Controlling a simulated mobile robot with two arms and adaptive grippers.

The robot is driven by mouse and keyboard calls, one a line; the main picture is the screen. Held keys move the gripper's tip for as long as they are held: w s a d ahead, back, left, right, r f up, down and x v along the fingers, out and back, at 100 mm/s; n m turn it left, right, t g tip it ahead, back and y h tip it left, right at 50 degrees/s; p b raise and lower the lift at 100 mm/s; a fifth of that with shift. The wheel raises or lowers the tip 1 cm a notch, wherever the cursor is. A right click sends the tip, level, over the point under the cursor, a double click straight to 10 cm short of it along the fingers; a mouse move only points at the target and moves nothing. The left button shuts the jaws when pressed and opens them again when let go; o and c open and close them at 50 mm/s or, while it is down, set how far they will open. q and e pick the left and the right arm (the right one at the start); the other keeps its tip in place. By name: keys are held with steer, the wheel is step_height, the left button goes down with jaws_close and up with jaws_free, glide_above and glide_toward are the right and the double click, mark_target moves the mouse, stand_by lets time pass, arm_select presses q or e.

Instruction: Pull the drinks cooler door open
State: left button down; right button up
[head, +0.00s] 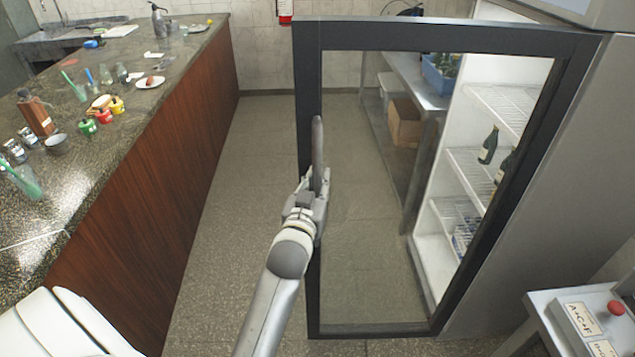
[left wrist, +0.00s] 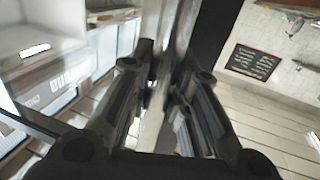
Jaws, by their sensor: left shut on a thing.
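The drinks cooler door (head: 309,90) is a glass pane in a dark frame. It stands swung well open in the head view, hinged on the right side. Its grey upright handle (head: 317,145) is on the left part of the frame. My left gripper (head: 316,192) is shut on the handle; its fingers (left wrist: 160,95) also close around a pale bar in the left wrist view. The cooler (head: 580,150) shows its white inside, with wire shelves (head: 478,170) and dark green bottles (head: 488,146), seen through the glass. My right gripper is not in view.
A granite counter (head: 160,50) with wood siding runs along the left, holding jars, cups and a plate (head: 150,82). A steel table (head: 410,75) is behind the glass. A button panel (head: 590,325) stands at lower right. Floor (head: 240,200) left of the door is clear.

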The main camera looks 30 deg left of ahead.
arm_select(q)
steer(key=c, duration=1.7)
jaws_free()
steer(key=shift+a+r, duration=0.1)
steer(key=o, duration=0.4)
steer(key=shift+s, duration=0.15)
steer(key=v, duration=0.7)
steer(key=shift+s, duration=0.2)
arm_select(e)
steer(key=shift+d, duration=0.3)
